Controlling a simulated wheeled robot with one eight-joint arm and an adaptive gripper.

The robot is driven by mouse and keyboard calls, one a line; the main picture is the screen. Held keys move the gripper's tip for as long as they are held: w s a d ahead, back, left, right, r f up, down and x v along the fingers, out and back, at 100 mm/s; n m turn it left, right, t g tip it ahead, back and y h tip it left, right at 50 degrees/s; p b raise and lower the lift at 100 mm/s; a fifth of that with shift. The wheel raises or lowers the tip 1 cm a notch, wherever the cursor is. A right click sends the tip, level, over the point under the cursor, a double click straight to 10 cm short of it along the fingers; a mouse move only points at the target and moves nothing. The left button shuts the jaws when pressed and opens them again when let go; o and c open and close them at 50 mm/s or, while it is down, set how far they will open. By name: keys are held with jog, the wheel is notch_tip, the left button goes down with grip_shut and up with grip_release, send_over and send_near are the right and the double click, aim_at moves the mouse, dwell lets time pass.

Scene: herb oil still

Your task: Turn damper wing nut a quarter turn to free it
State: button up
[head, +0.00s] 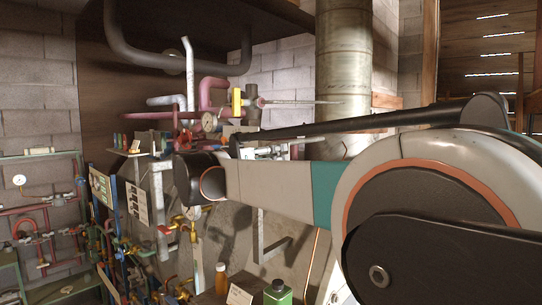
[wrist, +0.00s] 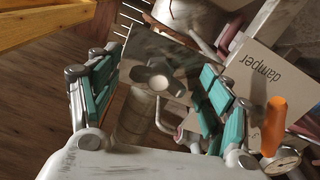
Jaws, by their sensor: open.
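In the wrist view, my gripper (wrist: 158,70) is open, with its teal-padded fingers standing apart on the left and right. A grey metal wing nut (wrist: 158,78) with rounded lobes shows in the gap between the fingers, on a grey plate. Neither finger visibly touches it; I cannot tell how far beyond the fingertips it is. A white card reading "damper" (wrist: 262,68) stands to the right of the right finger. In the head view I cannot make out the wing nut or my gripper; my arm covers much of the middle.
An orange handle (wrist: 274,125) and a round gauge (wrist: 286,160) are close to the right finger. A yellow wooden beam (wrist: 45,22) crosses the upper left. In the head view, a large metal flue (head: 344,65) rises behind my arm, and pipework (head: 45,235) fills the left.

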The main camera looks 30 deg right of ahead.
jog(key=shift+a, duration=0.2)
jog(key=shift+d, duration=0.1)
jog(key=c, duration=1)
jog(key=n, duration=0.4)
jog(key=shift+n+b, duration=0.4)
jog(key=n, duration=0.4)
jog(key=shift+n, duration=0.3)
jog(key=n+b, duration=0.1)
jog(key=n, duration=0.3)
jog(key=shift+f, duration=0.1)
jog(key=n, duration=0.4)
jog(key=shift+s+f+n, duration=0.1)
jog(key=shift+n, duration=0.2)
